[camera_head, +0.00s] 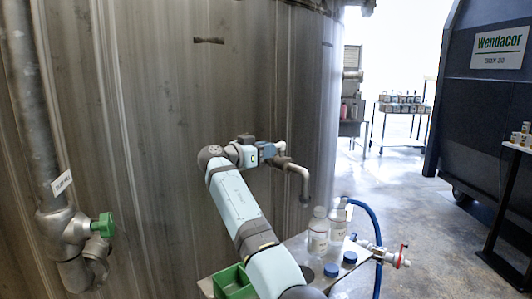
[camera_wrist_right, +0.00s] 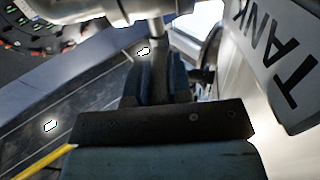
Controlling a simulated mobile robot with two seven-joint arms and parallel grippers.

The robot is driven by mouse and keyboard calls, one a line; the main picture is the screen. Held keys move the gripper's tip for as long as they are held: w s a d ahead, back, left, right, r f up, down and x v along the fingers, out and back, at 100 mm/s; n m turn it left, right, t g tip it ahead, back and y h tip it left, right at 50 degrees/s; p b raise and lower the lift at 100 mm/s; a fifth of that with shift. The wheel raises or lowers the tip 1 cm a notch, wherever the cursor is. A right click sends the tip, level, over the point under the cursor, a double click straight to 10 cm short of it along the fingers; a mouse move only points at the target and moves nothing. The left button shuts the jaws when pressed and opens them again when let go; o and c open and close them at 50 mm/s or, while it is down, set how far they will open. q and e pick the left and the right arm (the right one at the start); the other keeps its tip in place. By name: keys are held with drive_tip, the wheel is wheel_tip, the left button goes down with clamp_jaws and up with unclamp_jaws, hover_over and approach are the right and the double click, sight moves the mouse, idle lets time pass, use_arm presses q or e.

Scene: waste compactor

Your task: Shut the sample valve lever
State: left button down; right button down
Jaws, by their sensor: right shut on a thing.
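The sample valve (camera_head: 280,154) is on the tank wall, with a bent grey spout (camera_head: 302,182) pointing down. My right gripper (camera_head: 268,151) is at the valve, just left of the spout. In the right wrist view, the dark blue fingers (camera_wrist_right: 165,65) are closed around a grey metal stem, which seems to be the sample valve lever (camera_wrist_right: 157,30). The lever's far end runs up to the grey valve body (camera_wrist_right: 90,8). Much of the lever is hidden by the fingers, so its angle is hard to tell. My left gripper is not in view.
A small metal shelf (camera_head: 300,250) below the spout holds clear bottles (camera_head: 318,232), blue caps (camera_head: 349,258) and a green bin (camera_head: 232,284). A blue hose (camera_head: 378,225) and a red-handled valve (camera_head: 400,258) are to its right. A green-handled valve (camera_head: 102,226) is at left.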

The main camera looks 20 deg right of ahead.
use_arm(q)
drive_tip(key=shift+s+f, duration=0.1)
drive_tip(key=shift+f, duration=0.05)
use_arm(e)
drive_tip(key=c, duration=1)
unclamp_jaws()
drive_tip(key=shift+c, duration=0.2)
drive_tip(key=shift+a, duration=0.1)
drive_tip(key=shift+s+a, duration=0.1)
drive_tip(key=shift+a, duration=0.25)
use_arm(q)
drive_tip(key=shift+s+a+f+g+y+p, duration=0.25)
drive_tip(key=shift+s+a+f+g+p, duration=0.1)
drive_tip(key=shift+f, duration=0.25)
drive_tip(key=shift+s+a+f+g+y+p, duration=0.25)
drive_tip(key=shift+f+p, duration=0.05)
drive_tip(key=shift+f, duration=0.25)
use_arm(e)
drive_tip(key=v, duration=1.3)
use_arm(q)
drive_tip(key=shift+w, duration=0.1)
use_arm(e)
drive_tip(key=shift+d, duration=0.1)
